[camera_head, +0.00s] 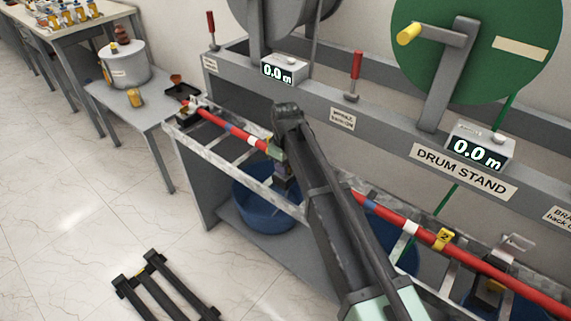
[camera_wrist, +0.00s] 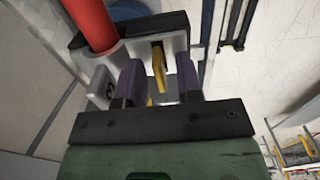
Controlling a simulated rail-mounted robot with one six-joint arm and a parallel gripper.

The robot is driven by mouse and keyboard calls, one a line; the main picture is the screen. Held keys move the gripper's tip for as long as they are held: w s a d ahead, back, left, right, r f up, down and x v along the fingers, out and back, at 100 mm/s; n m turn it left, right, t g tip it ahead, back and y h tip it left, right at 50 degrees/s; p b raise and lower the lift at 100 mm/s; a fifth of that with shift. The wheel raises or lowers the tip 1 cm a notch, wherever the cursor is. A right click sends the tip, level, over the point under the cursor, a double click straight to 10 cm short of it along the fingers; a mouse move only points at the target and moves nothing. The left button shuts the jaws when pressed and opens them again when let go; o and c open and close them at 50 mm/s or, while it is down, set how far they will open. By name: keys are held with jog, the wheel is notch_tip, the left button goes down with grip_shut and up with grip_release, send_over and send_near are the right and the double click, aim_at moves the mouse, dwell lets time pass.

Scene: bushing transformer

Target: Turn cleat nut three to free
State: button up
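In the wrist view, a grey metal cleat (camera_wrist: 112,58) holds a red cable (camera_wrist: 92,22). A white tag with a dark mark, perhaps a 3, sits on its left side (camera_wrist: 102,88). A yellow nut (camera_wrist: 159,66) stands at the cleat. My gripper (camera_wrist: 158,82) has its two purple fingers on either side of this nut, with gaps visible on both sides, so it looks open. In the head view, my arm hides much of this cleat; my gripper (camera_head: 283,172) is a dark shape at the ladder tray, too small to read.
The red cable (camera_head: 225,128) runs along a metal ladder tray (camera_head: 268,190). The drum stand (camera_head: 460,172) stands behind, with a blue tub (camera_head: 260,205) below. A side table (camera_head: 150,108) is at left; black rails (camera_head: 165,290) lie on the floor.

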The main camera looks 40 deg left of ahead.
notch_tip(320, 180, up, 11)
jog(key=p, duration=1)
jog(key=shift+p, duration=0.4)
jog(key=shift+f, duration=0.1)
